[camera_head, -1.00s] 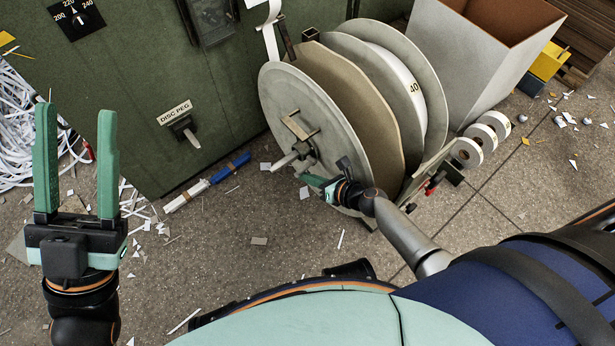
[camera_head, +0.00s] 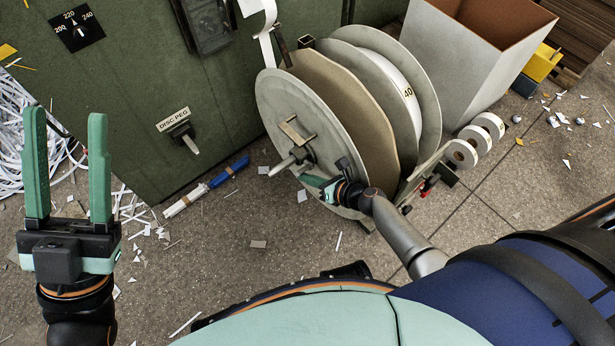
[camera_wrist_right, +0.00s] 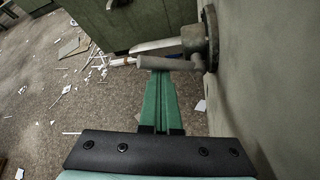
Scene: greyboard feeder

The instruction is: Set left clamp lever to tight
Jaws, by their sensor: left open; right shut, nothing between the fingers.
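The clamp lever (camera_head: 282,165) is a pale grey handle on the hub of the reel's near disc (camera_head: 330,135), pointing down-left. In the right wrist view the grey lever (camera_wrist_right: 168,63) sticks out left from a round hub (camera_wrist_right: 205,38). My right gripper (camera_head: 305,181) is shut and empty, just below and right of the lever. In the wrist view its green fingertips (camera_wrist_right: 158,76) end at the lever's underside; I cannot tell whether they touch. My left gripper (camera_head: 66,112) is open and empty at the far left, away from the reel.
A green cabinet (camera_head: 110,130) with a disc peg (camera_head: 184,136) stands left of the reel. A large bin (camera_head: 465,60) and white tape rolls (camera_head: 480,140) are at right. Paper scraps and a blue-and-white tool (camera_head: 205,186) lie on the floor.

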